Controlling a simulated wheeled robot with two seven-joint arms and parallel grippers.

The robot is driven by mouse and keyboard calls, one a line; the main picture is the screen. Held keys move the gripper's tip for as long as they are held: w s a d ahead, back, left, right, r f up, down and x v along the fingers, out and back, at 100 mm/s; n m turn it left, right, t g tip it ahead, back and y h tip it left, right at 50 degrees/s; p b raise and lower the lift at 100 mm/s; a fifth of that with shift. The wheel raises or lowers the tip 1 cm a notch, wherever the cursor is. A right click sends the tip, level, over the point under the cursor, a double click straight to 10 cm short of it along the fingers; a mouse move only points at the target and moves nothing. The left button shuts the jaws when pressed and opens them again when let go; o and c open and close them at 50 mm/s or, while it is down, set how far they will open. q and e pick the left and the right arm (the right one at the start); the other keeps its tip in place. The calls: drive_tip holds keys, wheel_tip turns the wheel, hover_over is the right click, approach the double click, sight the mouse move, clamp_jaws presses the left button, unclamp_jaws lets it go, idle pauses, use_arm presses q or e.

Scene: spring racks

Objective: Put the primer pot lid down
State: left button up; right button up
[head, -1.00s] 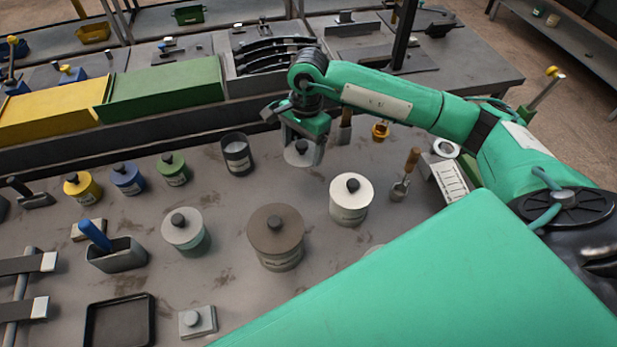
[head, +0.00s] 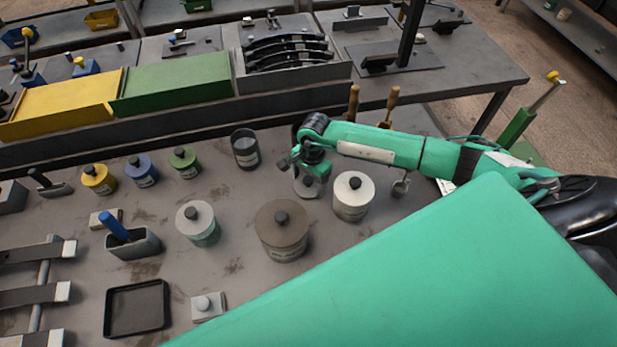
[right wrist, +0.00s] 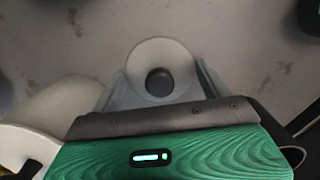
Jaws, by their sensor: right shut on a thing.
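The lid, a pale grey disc with a dark knob, is between the fingers of my right gripper (head: 308,182), which is shut on it. In the right wrist view the lid (right wrist: 143,57) and its knob show between the two fingers, over the grey table. The lid is low over the table, just left of the white lidded pot (head: 352,200); I cannot tell whether it touches the table. A dark grey pot (head: 246,153) stands open, without a lid, to the left of the gripper. My left gripper is not in view.
A brown lidded pot (head: 283,240) stands nearer, and a pale lidded pot (head: 198,228) left of it. Small yellow, blue and green pots (head: 184,165) line the back left. A black tray (head: 137,309) lies at the front left. Bare table lies between the open and brown pots.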

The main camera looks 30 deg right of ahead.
drive_tip(key=shift+f, duration=0.15)
drive_tip(key=o, duration=1)
drive_tip(key=shift+c, duration=0.2)
drive_tip(key=shift+r, duration=0.3)
drive_tip(key=r+b, duration=0.1)
drive_tip(key=r, duration=0.2)
drive_tip(key=r+b, duration=0.2)
drive_tip(key=r, duration=0.2)
drive_tip(key=d+r+b, duration=0.1)
drive_tip(key=r+b, duration=0.1)
drive_tip(key=r, duration=0.1)
drive_tip(key=shift+w+d+r, duration=0.1)
drive_tip(key=shift+w+r, duration=0.05)
drive_tip(key=shift+w, duration=0.15)
drive_tip(key=shift+d+r, duration=0.1)
drive_tip(key=shift+r, duration=0.65)
